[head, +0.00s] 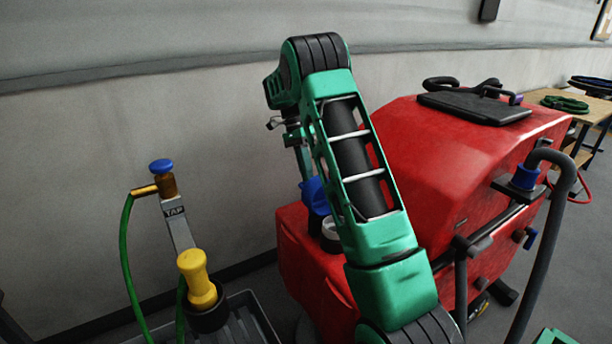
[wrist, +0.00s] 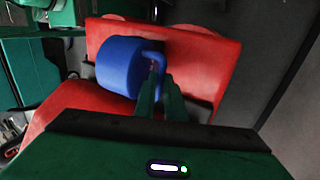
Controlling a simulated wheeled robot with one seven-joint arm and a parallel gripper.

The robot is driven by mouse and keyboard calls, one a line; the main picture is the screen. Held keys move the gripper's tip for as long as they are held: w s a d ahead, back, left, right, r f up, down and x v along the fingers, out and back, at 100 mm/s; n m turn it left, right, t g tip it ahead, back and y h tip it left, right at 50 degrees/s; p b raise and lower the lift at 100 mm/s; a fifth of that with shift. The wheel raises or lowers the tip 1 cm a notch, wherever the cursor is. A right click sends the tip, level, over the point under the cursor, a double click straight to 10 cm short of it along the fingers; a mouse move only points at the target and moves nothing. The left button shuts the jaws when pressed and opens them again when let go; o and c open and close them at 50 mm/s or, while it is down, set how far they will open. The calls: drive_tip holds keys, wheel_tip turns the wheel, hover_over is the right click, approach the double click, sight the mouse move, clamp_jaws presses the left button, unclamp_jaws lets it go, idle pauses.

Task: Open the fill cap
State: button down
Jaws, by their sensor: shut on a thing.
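The blue fill cap (wrist: 122,68) shows in the wrist view as a thick blue cylinder with a small looped tab. My gripper (wrist: 159,88) is shut on that tab, its two green fingers close together. In the head view the blue cap (head: 315,194) stands tilted up at the back of a pale round filler neck (head: 330,232), partly behind my green arm. The neck's top looks uncovered, but my arm hides part of it. My fingertips are hidden in the head view.
The red scrubber machine (head: 440,150) fills the right, with a black lid (head: 475,106) on top and a grey hose (head: 546,250) at its side. A tap (head: 172,190) with a green hose and a yellow nozzle (head: 198,278) stands at the left. The wall is close behind.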

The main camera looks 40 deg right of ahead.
drive_tip(key=shift+d, duration=0.35)
drive_tip(key=c, duration=1.8)
unclamp_jaws()
drive_tip(key=shift+w, duration=0.1)
drive_tip(key=shift+a, duration=0.25)
drive_tip(key=v, duration=1.1)
